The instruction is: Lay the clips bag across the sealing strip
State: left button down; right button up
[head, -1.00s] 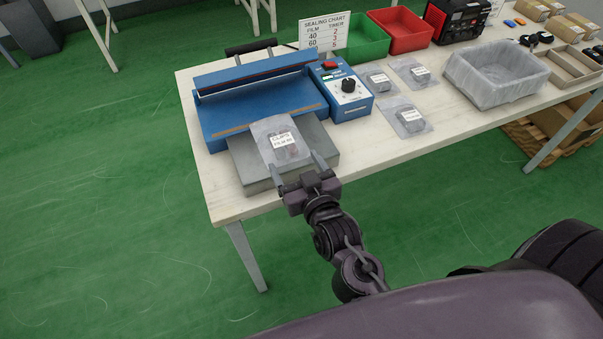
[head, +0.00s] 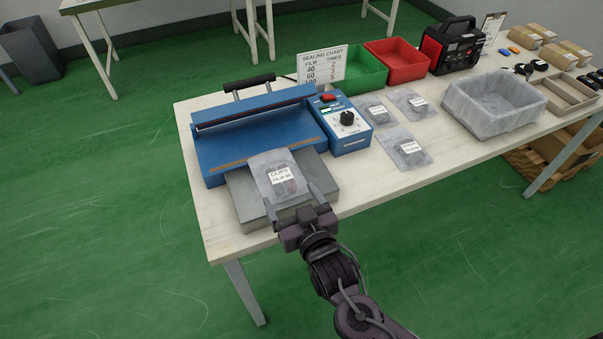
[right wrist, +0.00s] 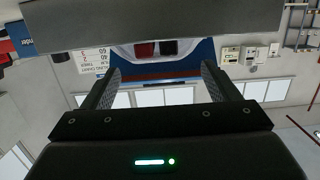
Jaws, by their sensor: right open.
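The clips bag (head: 277,173) is a clear pouch with a white label and dark contents. It lies flat, its near part on the grey plate (head: 243,211) and its far end at the tan strip (head: 230,164) on the blue sealer (head: 205,160). The sealer's lid (head: 250,108) is raised. My right gripper (head: 290,194) is open at the plate's near side, with one finger to each side of the bag's near end. Its open fingers (right wrist: 160,88) also show in the right wrist view, not closed on anything. My left gripper is out of view.
The control box (head: 342,128) stands right of the sealer, with several other bags (head: 411,147) beside it. Green (head: 358,70) and red (head: 402,58) bins, a chart (head: 323,66) and a lined tub (head: 495,105) are behind and right. Bare table lies in front of those bags.

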aim_at(283, 180)
jog(key=shift+w, duration=0.2)
jog(key=x, duration=0.3)
jog(key=p+x, duration=0.1)
jog(key=x, duration=0.3)
jog(key=shift+w, duration=0.2)
jog(key=shift+w+f, duration=0.1)
jog(key=shift+w, duration=0.1)
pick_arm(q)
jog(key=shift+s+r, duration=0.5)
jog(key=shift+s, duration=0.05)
pick_arm(e)
jog(key=c, duration=1.1)
jog(key=shift+c, duration=0.2)
